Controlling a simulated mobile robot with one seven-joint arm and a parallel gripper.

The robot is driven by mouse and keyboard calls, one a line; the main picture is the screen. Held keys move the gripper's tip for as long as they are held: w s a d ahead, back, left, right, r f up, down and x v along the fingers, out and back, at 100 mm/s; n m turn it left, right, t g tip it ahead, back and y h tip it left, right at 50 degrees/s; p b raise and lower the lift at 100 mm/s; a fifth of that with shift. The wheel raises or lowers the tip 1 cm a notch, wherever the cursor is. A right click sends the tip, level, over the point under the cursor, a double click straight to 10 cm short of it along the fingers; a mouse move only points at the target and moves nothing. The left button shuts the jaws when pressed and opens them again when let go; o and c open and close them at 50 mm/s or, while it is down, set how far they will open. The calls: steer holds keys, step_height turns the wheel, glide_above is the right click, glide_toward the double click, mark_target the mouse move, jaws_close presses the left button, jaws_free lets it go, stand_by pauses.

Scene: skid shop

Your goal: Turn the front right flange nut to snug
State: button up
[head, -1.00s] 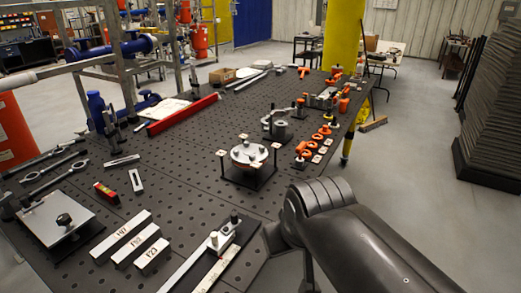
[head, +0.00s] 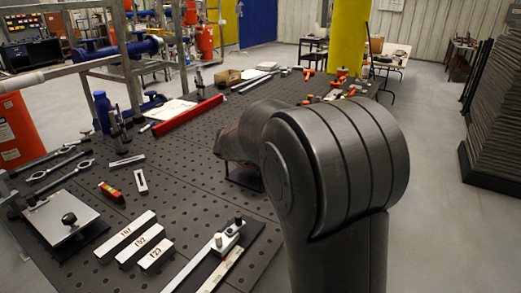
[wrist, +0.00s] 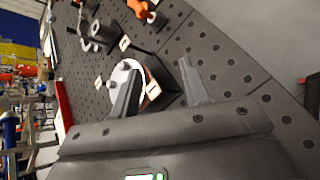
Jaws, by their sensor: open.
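The round pale flange (wrist: 120,74) on its black base shows in the wrist view, partly behind my left finger. Small tags stand around it, one pale tag (wrist: 124,43) above it and another (wrist: 153,91) between my fingers. I cannot single out the front right flange nut; the nuts are too small or covered. My gripper (wrist: 157,76) is open, its two fingers apart and empty, reaching over the flange stand. I cannot tell whether a finger touches anything. In the head view my arm hides the flange and gripper.
The perforated black table (head: 190,185) carries a red bar (head: 187,115), labelled blocks (head: 140,240), a clamp rail (head: 225,240) and a plate with a knob (head: 62,222). In the wrist view a grey cylinder fixture (wrist: 100,32) and an orange part (wrist: 140,9) lie beyond the flange.

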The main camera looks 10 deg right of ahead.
steer(key=w+a+f+n+t+h, duration=0.1)
steer(key=w+a+f+n+t, duration=0.3)
steer(key=w+n, duration=0.55)
steer(key=shift+m+g, duration=0.7)
steer(key=shift+m, duration=0.25)
steer(key=x, duration=0.7)
steer(key=a+x, duration=0.1)
steer(key=x, duration=0.3)
steer(key=shift+w+d+f, duration=0.1)
steer(key=shift+w+f, duration=0.25)
steer(key=shift+w, duration=0.2)
steer(key=shift+c, duration=0.3)
jaws_close()
